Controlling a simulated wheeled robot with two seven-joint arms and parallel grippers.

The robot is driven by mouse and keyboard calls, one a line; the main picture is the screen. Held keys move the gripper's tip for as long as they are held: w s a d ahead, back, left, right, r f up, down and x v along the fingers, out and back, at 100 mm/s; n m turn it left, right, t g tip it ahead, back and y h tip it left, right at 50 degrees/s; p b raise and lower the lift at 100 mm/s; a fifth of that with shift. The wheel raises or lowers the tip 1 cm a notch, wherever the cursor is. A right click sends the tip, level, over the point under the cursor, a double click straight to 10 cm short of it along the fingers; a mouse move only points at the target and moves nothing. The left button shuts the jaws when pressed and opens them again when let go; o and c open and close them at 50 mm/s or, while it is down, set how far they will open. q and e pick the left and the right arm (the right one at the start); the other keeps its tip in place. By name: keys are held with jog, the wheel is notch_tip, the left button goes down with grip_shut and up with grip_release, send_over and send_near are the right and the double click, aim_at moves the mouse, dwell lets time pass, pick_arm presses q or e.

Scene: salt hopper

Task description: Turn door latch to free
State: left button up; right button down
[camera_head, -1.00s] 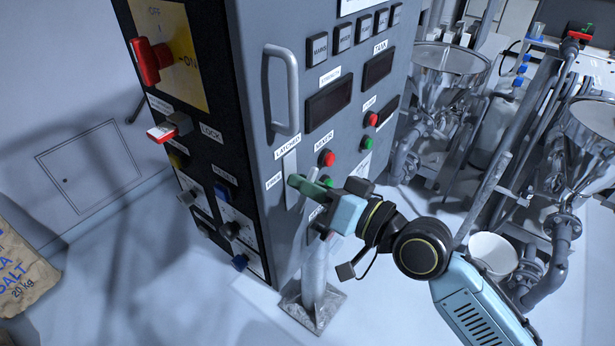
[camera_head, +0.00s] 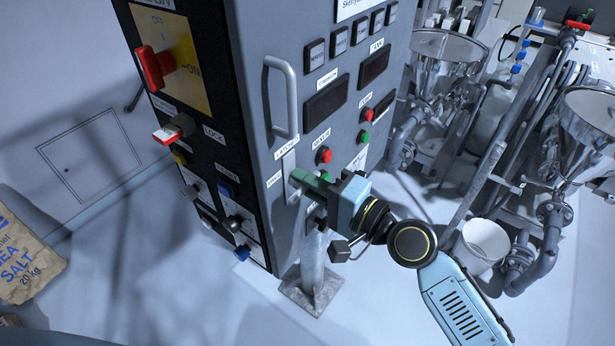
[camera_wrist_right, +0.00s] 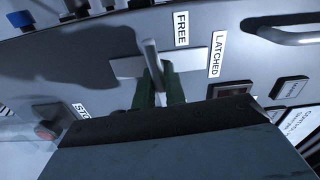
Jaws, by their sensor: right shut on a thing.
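The door latch is a grey lever (camera_wrist_right: 151,58) on a pale plate (camera_wrist_right: 125,66) in the right wrist view. The plate (camera_head: 289,176) also shows on the grey cabinet door in the head view. A FREE label (camera_wrist_right: 181,29) and a LATCHED label (camera_wrist_right: 217,54) are beside it. My right gripper (camera_head: 303,181) has green fingers, one on each side of the lever, and is shut on it. In the wrist view the fingers (camera_wrist_right: 158,88) hide part of the lever's lower portion. My left gripper is not in view.
A door handle (camera_head: 293,97) stands out above the latch. A red button (camera_head: 324,155) is close to the right gripper. A red rotary switch (camera_head: 151,68) is on the cabinet's left face. Steel hoppers (camera_head: 446,62) and a white bucket (camera_head: 483,245) are to the right.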

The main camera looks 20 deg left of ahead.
jog(key=shift+m, duration=0.6)
jog(key=c, duration=1.4)
grip_release()
jog(key=shift+c, duration=0.2)
jog(key=b+v, duration=0.2)
jog(key=v, duration=1.1)
jog(key=shift+d+b, duration=0.2)
jog(key=shift+b, duration=0.2)
